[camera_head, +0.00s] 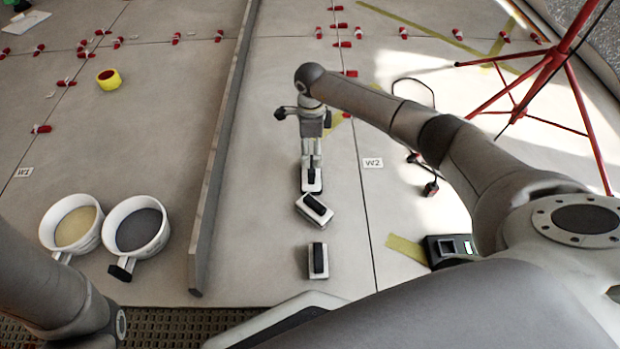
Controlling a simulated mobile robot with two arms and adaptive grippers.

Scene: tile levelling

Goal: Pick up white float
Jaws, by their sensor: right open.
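Three white floats with dark handles lie in a column on the grey tiles, in the middle of the head view. The far float (305,189) is partly hidden by my right gripper (311,165). The middle float (303,212) lies turned at an angle, and the near float (311,273) lies nearest to me. My right gripper points down with its fingers apart at the far float's handle. I cannot tell whether the fingers touch it. My left gripper is out of view.
A long grey beam (215,165) stands left of the floats. Two white buckets, one with tan contents (75,226) and one with grey (138,229), stand beyond it. A yellow tape roll (109,80), red wedges (404,33), a red tripod (550,65) and a black device (452,250) lie around.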

